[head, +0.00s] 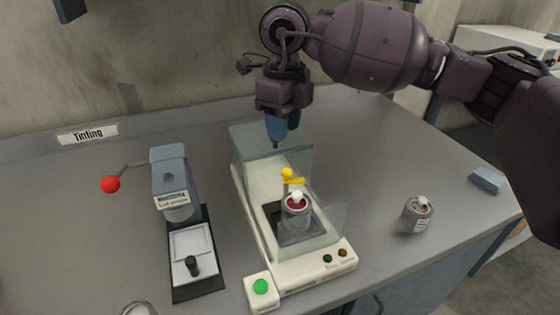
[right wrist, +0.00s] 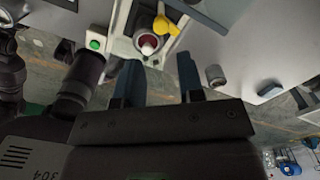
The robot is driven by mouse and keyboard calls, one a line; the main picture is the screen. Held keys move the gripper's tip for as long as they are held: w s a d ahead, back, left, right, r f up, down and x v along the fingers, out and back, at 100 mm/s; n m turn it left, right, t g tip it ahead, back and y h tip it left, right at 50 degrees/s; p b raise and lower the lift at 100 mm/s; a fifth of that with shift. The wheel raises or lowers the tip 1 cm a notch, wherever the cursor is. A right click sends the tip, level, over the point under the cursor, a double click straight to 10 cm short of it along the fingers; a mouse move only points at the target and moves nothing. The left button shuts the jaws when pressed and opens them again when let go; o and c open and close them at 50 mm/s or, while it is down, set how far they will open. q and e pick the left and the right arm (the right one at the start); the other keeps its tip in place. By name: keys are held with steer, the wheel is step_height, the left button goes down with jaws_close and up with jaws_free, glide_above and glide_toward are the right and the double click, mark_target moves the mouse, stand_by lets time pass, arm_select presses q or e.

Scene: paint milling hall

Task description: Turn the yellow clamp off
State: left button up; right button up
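The yellow clamp (head: 293,181) has a round knob and a short bar. It sits inside a clear-walled white machine (head: 335,262), just behind an open can (head: 295,222) of dark red paint with a white knob in it. The clamp also shows in the right wrist view (right wrist: 166,25), beside the can's red top. My right gripper (head: 283,138) points down above the back of the machine, higher than the clamp and apart from it. Its blue fingers stand apart with nothing between them in the right wrist view (right wrist: 158,80). My left gripper is not seen.
A green button box (head: 262,290) stands at the machine's front left corner. A lid press (head: 170,180) with a red-ball lever (head: 111,184) is on the left. Another can (head: 416,216) and a blue-grey block (head: 487,181) are on the right. The bench between machine and right can is clear.

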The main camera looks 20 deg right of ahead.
mark_target(287, 171)
steer(key=shift+m, duration=0.6)
steer(key=f, duration=0.3)
steer(key=f+b, duration=0.1)
steer(key=f, duration=0.5)
steer(key=shift+s+d, duration=0.3)
steer(key=shift+f+b, duration=0.3)
steer(key=shift+f, duration=0.5)
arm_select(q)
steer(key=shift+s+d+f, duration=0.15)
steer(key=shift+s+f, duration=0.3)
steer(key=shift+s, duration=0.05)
arm_select(e)
steer(key=shift+c, duration=0.4)
